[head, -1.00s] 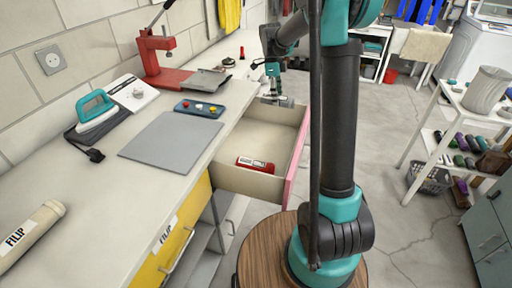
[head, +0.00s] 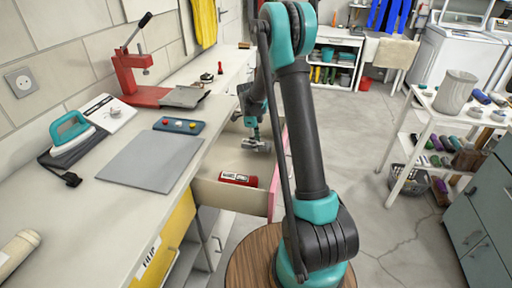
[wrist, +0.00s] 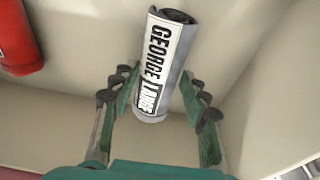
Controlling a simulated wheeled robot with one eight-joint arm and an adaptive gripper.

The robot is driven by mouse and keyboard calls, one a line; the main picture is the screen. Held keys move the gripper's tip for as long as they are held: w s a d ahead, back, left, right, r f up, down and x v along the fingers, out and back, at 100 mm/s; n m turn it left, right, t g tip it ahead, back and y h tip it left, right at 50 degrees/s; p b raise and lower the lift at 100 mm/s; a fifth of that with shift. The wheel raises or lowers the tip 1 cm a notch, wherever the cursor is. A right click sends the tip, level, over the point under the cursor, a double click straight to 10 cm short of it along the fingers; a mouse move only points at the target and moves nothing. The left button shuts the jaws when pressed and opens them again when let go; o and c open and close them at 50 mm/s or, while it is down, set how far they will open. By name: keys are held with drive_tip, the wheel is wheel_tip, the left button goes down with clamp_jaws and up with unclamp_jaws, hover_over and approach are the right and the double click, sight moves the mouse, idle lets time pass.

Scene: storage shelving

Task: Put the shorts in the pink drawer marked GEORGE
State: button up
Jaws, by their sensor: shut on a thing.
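A grey rolled cloth (wrist: 165,75), which I take as the shorts, carries a white label reading GEORGE and a second, partly legible word. My gripper (wrist: 158,95) is shut on this roll, with one finger on each side of it. In the head view, my gripper (head: 256,146) is low over the inside of the open drawer. The drawer (head: 229,194) has a cream inside and a pink front seen edge-on; any mark on that front is hidden. I cannot tell whether the roll touches the drawer floor.
A red labelled roll (head: 239,179) lies in the drawer near its front-left side and shows at the wrist view's upper left (wrist: 18,40). The counter above holds a grey mat (head: 152,161), an iron (head: 71,133) and a red press (head: 135,75). A yellow drawer (head: 165,243) is shut.

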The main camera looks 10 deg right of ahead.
drive_tip(key=shift+f, duration=1.35)
drive_tip(key=o, duration=1.4)
drive_tip(key=shift+f, duration=0.1)
drive_tip(key=r, duration=0.4)
drive_tip(key=a+r, duration=0.1)
drive_tip(key=r, duration=0.7)
drive_tip(key=shift+w+a+r, duration=0.1)
drive_tip(key=shift+w+a, duration=0.25)
